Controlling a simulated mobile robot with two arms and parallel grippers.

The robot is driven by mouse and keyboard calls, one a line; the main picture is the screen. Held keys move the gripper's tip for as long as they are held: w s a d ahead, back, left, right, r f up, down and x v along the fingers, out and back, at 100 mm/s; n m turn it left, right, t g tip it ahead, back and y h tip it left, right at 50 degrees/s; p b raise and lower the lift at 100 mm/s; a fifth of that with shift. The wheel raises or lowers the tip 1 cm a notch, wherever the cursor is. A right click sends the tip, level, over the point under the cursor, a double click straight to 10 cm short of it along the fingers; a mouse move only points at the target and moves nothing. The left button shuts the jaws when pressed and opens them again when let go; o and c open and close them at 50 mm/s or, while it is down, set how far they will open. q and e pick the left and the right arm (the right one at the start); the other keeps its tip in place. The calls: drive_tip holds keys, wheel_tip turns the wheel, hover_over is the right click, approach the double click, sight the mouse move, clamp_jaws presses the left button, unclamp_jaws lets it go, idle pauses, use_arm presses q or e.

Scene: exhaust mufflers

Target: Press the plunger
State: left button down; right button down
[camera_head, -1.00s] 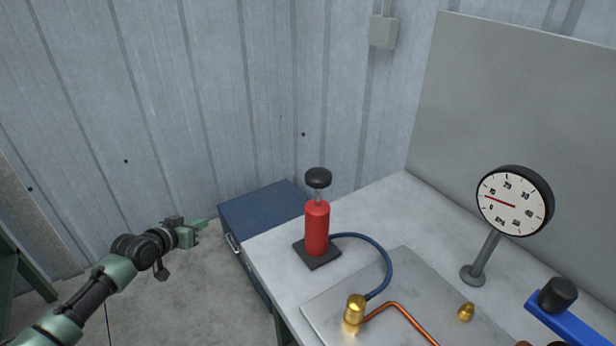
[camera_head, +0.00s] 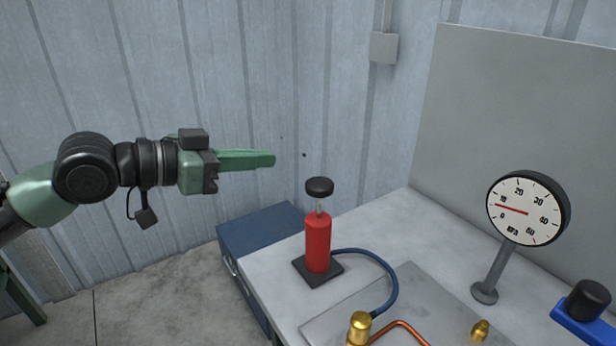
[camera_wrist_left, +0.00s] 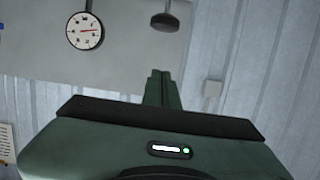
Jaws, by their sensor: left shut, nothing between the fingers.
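The plunger is a red cylinder (camera_head: 317,243) on a dark square base, with a thin light rod and a black round knob (camera_head: 319,187) on top. My left gripper (camera_head: 270,160) is shut and empty, in the air up and to the left of the knob in the head view. In the left wrist view the shut green fingers (camera_wrist_left: 158,75) point ahead, and the black knob (camera_wrist_left: 165,22) shows above and slightly right of them. My right gripper is not in view.
A blue hose (camera_head: 385,270) runs from the pump to a brass fitting (camera_head: 360,328) on a metal plate. A dial gauge (camera_head: 525,210) stands right, near a blue part with a black knob (camera_head: 588,299). A blue cabinet (camera_head: 262,230) sits left of the bench (camera_head: 375,222).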

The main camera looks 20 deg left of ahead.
use_arm(q)
drive_tip(key=shift+w, duration=0.1)
drive_tip(key=p, duration=0.6)
hover_over(308, 186)
drive_tip(key=f, duration=0.2)
wheel_tip(308, 186, down, 3)
drive_tip(key=shift+d+f, duration=0.1)
drive_tip(key=shift+f, duration=0.65)
